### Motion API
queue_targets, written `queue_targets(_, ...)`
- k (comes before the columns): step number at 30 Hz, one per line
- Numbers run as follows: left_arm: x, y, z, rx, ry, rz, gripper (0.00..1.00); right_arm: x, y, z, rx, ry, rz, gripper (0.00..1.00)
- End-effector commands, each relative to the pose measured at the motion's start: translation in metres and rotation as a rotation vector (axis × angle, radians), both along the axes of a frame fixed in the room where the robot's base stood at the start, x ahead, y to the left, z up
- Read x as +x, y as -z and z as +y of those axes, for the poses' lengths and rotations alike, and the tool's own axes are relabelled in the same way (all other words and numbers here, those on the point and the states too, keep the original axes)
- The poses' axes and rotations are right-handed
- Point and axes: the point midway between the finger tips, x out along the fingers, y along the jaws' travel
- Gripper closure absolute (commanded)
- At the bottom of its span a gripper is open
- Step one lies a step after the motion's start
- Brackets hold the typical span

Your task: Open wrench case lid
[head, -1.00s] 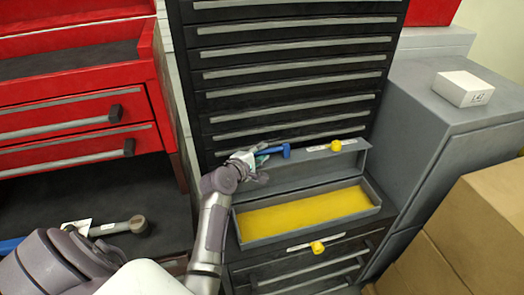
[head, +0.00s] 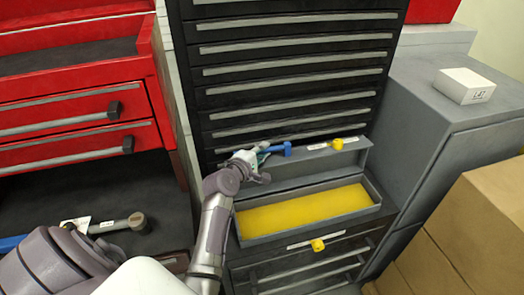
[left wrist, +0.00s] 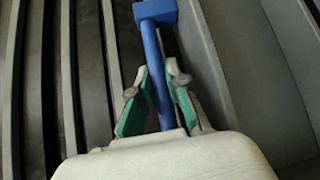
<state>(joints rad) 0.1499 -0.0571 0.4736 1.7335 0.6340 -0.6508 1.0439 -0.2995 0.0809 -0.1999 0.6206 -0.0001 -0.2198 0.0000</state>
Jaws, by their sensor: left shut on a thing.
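The grey wrench case (head: 241,230) stands on a black drawer unit, with yellow foam (head: 305,208) showing inside. Its grey lid (head: 312,166) stands raised along the back edge, in front of the black drawers. A yellow knob (head: 337,144) and a white label sit at the lid's top edge. My left gripper (head: 256,156) is at the left end of the lid, shut on a blue hammer-shaped tool (head: 278,149). In the left wrist view, the tool's blue shaft (left wrist: 155,75) runs between the green finger pads. My right gripper is not in view.
Another yellow knob (head: 317,245) sits on the front below the case. A grey cabinet (head: 425,130) with a white box (head: 464,86) stands to the right, beside cardboard boxes (head: 480,220). A red drawer chest (head: 75,120) and a grey-headed tool (head: 125,223) are at left.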

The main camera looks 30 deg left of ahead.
Motion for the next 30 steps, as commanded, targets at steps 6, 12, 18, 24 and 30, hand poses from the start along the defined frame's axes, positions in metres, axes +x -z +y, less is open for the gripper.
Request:
queue_targets(6, -0.02, 0.004, -0.023, 0.128, 0.002, -0.108, 1.0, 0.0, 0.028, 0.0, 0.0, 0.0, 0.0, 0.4)
queue_targets(12, -0.022, -0.002, -0.027, 0.144, 0.002, -0.123, 1.0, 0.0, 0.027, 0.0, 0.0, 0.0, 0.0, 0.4)
queue_targets(18, -0.022, -0.002, -0.026, 0.143, 0.002, -0.123, 0.75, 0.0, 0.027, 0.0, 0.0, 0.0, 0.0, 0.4)
queue_targets(24, -0.022, -0.002, -0.026, 0.143, 0.001, -0.123, 0.73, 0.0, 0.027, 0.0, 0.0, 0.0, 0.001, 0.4)
queue_targets(30, -0.028, -0.002, -0.026, 0.143, 0.0, -0.123, 0.73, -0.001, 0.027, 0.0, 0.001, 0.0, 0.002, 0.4)
